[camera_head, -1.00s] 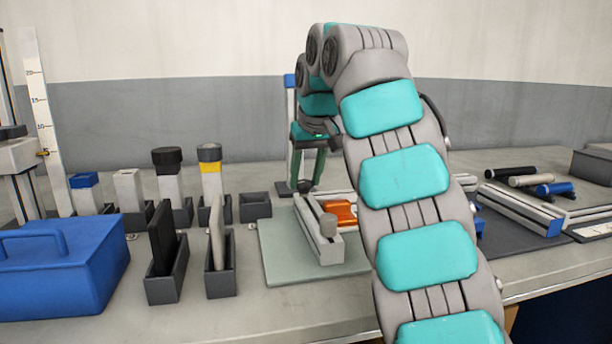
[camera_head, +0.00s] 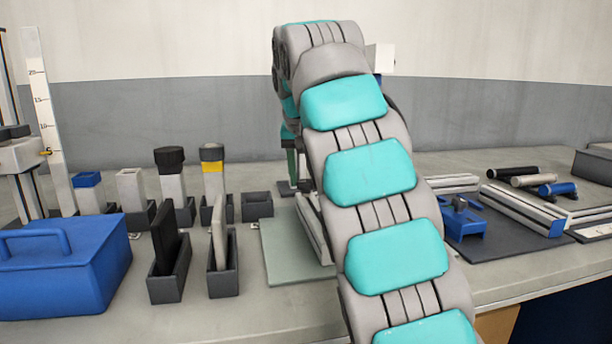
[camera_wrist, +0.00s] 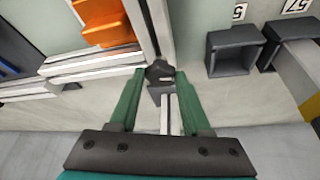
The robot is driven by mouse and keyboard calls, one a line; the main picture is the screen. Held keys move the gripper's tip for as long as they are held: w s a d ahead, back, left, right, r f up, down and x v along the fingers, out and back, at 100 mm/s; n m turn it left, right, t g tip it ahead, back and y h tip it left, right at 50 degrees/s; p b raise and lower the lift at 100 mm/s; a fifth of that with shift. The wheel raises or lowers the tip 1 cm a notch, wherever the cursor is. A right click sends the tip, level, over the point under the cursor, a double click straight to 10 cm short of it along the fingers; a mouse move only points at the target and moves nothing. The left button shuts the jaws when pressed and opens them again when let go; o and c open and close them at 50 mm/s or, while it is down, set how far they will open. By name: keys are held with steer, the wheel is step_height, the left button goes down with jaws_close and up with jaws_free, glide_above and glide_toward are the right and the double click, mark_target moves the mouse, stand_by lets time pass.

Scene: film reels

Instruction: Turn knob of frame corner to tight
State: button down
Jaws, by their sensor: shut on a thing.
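In the wrist view, my gripper (camera_wrist: 161,74) has its two green fingers on either side of a small dark knob (camera_wrist: 160,70), shut on it. The knob sits at the end of a pale metal frame bar (camera_wrist: 158,25), where the frame corner is. Another pale bar (camera_wrist: 95,62) runs off to the left. In the head view, my arm hides the knob and most of the frame; only part of a bar (camera_head: 313,228) and a green finger (camera_head: 292,165) show. I cannot tell how far the knob is turned.
An orange piece (camera_wrist: 105,22) lies beside the frame bars. Dark open boxes (camera_wrist: 236,50) stand to the right in the wrist view. In the head view, a blue toolbox (camera_head: 60,265) is at left, and a blue fixture (camera_head: 462,220) and several rods are at right.

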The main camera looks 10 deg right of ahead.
steer(key=shift+m, duration=0.5)
stand_by(0.4)
steer(key=shift+c, duration=1.8)
jaws_free()
